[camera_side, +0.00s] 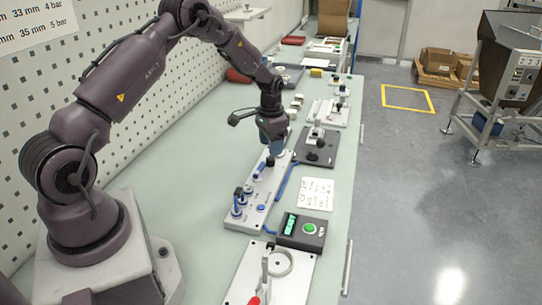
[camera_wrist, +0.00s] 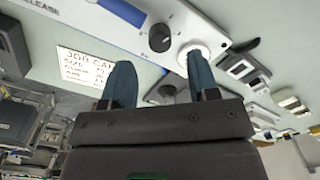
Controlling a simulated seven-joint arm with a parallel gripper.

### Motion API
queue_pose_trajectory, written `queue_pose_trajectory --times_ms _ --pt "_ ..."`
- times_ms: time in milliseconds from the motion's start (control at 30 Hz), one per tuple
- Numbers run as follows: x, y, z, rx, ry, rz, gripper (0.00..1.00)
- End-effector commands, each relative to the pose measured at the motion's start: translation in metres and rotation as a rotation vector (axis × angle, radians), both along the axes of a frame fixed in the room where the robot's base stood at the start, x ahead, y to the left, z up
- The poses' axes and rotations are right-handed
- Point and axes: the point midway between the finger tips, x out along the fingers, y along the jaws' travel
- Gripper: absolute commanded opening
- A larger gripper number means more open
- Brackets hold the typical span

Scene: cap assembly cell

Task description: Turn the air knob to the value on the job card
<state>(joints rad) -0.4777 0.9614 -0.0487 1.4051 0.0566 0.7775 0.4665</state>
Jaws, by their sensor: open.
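The white air panel (camera_side: 247,205) lies on the bench in the side view and runs along the top of the wrist view (camera_wrist: 112,30). A round black knob (camera_wrist: 160,38) with a light mark is on it, with a round white part beside it. In the side view a dark knob (camera_side: 270,161) shows just under my gripper (camera_side: 273,148). In the wrist view my gripper (camera_wrist: 160,62) is open, its two teal fingers apart and empty, with the knob just beyond the gap between the tips. The job card (camera_wrist: 84,69) lies beside the panel; its values are too small to read.
A black box with a green display and button (camera_side: 302,230) and a fixture with a ring (camera_side: 280,264) stand nearer the camera. Blue-topped fittings (camera_side: 237,205) rise from the panel's near end. The bench left of the panel is clear.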

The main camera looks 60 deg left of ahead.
Motion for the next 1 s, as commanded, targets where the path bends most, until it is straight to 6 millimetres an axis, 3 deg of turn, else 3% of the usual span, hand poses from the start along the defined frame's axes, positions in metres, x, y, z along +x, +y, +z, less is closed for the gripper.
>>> queue_pose_trajectory --times_ms 100,233,633,667,867,1000 --pt "0.000 0.000 -0.022 -0.001 0.002 0.000 0.55" --pt "0.000 0.000 -0.037 0.000 0.000 0.001 0.55" --pt "0.000 0.000 -0.045 0.001 -0.001 0.001 0.55" --pt "0.000 0.000 -0.045 0.001 -0.001 0.001 0.52" --pt "0.000 0.000 -0.045 0.001 -0.001 0.001 0.06" --pt "0.000 0.000 -0.045 0.001 -0.001 0.016 0.05"
